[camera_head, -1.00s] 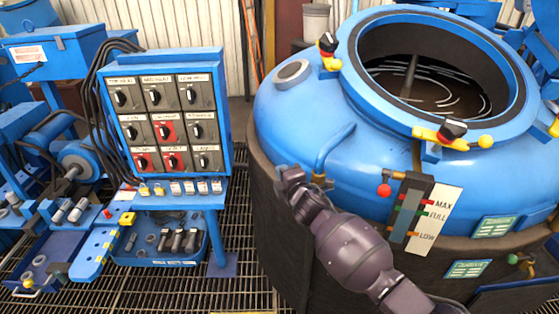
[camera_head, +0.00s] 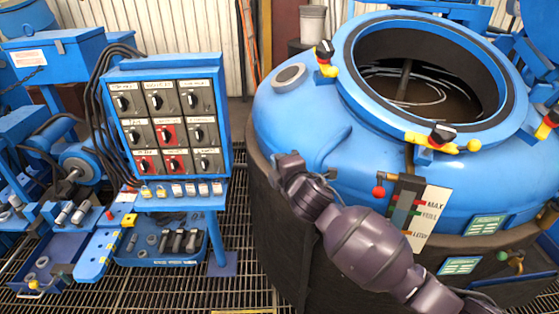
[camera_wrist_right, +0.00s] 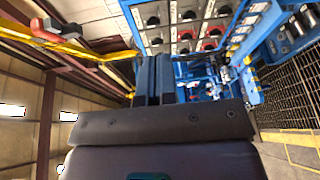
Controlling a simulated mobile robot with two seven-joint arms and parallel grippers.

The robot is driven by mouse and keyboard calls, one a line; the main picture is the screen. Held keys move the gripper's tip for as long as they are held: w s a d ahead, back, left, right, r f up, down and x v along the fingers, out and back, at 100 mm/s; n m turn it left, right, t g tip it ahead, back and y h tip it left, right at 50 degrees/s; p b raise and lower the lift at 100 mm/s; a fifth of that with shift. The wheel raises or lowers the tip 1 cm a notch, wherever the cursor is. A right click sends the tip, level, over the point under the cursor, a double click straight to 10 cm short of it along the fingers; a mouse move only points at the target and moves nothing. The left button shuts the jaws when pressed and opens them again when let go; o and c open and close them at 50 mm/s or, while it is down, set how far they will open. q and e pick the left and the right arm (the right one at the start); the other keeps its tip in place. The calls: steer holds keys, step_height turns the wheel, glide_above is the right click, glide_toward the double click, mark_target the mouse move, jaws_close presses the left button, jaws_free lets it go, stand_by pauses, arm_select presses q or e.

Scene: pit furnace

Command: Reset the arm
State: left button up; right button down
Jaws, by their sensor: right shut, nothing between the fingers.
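My right arm (camera_head: 368,248) comes in from the lower right in the head view, in front of the blue furnace (camera_head: 300,125). Its dark upper end (camera_head: 290,170) overlaps the furnace's left side; the right gripper cannot be made out there. In the right wrist view the right gripper (camera_wrist_right: 153,75) shows two dark blue fingers close together, shut with nothing between them. Beyond the fingertips are the grey switch boxes of the control panel (camera_wrist_right: 180,30). My left gripper is in neither view.
The control panel (camera_head: 165,72) stands left of the furnace, with a blue tray (camera_head: 160,252) of parts below. The grating floor (camera_head: 240,290) is clear between panel and furnace. Blue machinery (camera_head: 75,160) stands far left.

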stand_by(0.4)
steer(key=s+d+f+m+h+b, duration=0.1)
steer(key=s+d+f+m+h, duration=0.2)
steer(key=s+d+f+m, duration=0.8)
steer(key=s+d+f+m+h+b, duration=0.1)
steer(key=s+d+f+m+h, duration=0.1)
steer(key=s+d+f+m, duration=0.95)
steer(key=s+d+f+g+h, duration=0.2)
steer(key=s+d+f, duration=0.4)
steer(key=s, duration=0.5)
steer(key=shift+s+d+g, duration=0.35)
steer(key=shift+d+g, duration=0.35)
steer(key=shift+g, duration=0.2)
steer(key=shift+d, duration=0.1)
